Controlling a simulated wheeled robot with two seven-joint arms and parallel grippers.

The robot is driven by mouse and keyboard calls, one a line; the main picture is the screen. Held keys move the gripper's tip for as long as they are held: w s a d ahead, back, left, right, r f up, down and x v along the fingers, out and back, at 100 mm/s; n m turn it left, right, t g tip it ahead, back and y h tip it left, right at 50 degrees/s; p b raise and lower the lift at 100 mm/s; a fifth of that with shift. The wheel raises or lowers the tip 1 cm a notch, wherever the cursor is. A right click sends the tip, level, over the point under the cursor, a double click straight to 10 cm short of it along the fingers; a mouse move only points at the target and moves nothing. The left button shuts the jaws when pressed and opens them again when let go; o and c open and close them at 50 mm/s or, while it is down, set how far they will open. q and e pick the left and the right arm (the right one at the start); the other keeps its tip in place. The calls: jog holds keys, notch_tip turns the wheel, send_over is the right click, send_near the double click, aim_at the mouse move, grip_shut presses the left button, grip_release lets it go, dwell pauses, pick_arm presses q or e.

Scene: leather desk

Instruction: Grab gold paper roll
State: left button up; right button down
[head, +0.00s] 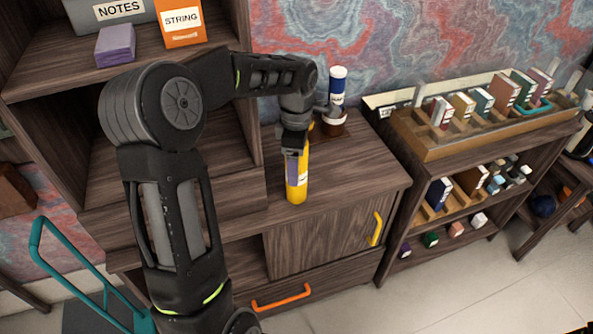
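The gold paper roll (302,183) stands upright on the dark wood cabinet top, near its front edge. It is a slim yellow-gold cylinder with a purple label facing left. My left gripper (294,148) points down at the roll's upper part and covers much of it in the head view. The fingers are dark and overlap the roll, so I cannot tell whether they are closed on it or only around it. My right gripper is not in view.
A blue-and-white roll (337,88) stands behind the gripper, above a brown jar (334,124). A shelf unit (120,170) rises at left, with an orange STRING box (181,20) on it. A rack (445,150) of small boxes stands at right. The cabinet top's right part is clear.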

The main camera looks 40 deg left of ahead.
pick_arm(q)
grip_shut()
dwell(0.9)
